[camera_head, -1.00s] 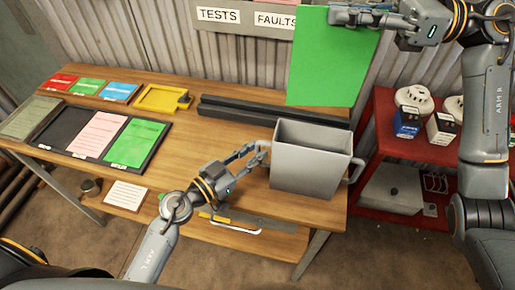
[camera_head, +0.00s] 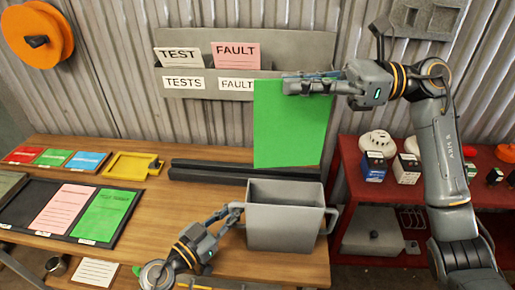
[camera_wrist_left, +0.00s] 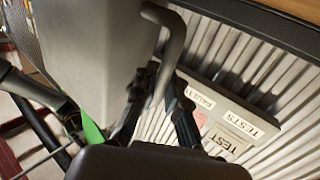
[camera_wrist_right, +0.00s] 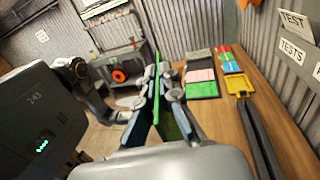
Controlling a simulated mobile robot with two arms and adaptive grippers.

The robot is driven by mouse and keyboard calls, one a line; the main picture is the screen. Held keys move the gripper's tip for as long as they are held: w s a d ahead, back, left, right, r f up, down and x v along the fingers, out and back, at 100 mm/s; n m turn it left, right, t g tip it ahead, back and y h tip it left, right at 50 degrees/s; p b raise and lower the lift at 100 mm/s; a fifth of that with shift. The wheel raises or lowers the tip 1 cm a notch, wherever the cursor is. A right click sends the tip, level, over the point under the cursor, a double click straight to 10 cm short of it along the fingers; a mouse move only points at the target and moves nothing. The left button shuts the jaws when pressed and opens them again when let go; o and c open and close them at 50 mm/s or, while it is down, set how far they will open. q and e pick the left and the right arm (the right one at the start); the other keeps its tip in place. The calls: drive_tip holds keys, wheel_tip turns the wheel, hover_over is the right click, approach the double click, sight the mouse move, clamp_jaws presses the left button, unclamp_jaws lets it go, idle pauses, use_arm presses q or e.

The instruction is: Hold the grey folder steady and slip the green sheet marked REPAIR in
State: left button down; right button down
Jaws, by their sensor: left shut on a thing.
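The grey folder (camera_head: 285,228) is an open-topped holder with side handles, standing upright on the wooden table. My left gripper (camera_head: 234,210) is shut on its left handle. The left wrist view shows the fingers (camera_wrist_left: 158,105) on the handle (camera_wrist_left: 173,45) beside the folder wall (camera_wrist_left: 85,50). My right gripper (camera_head: 305,84) is shut on the top edge of the green sheet (camera_head: 288,128). The sheet hangs upright, its lower edge just above the folder's opening in the head view. No REPAIR marking is readable on it. The right wrist view shows the sheet (camera_wrist_right: 157,65) edge-on between the fingers.
A dark rail (camera_head: 200,172) lies behind the folder. A wall rack (camera_head: 205,98) holds TEST and FAULT cards. A tray (camera_head: 45,222) with pink and green sheets and a yellow tray (camera_head: 130,165) are to the left. A red shelf (camera_head: 400,190) with detectors stands right.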

sight(299, 120)
wheel_tip(299, 120, down, 7)
drive_tip(key=m+t, duration=0.2)
drive_tip(key=t, duration=0.1)
drive_tip(key=shift+d+r, duration=0.1)
drive_tip(key=shift+d, duration=0.05)
drive_tip(key=shift+t, duration=0.4)
drive_tip(key=shift+f, duration=5.5)
drive_tip(key=c, duration=1.4)
unclamp_jaws()
drive_tip(key=shift+c, duration=0.2)
drive_tip(key=d, duration=1.2)
drive_tip(key=shift+s, duration=0.1)
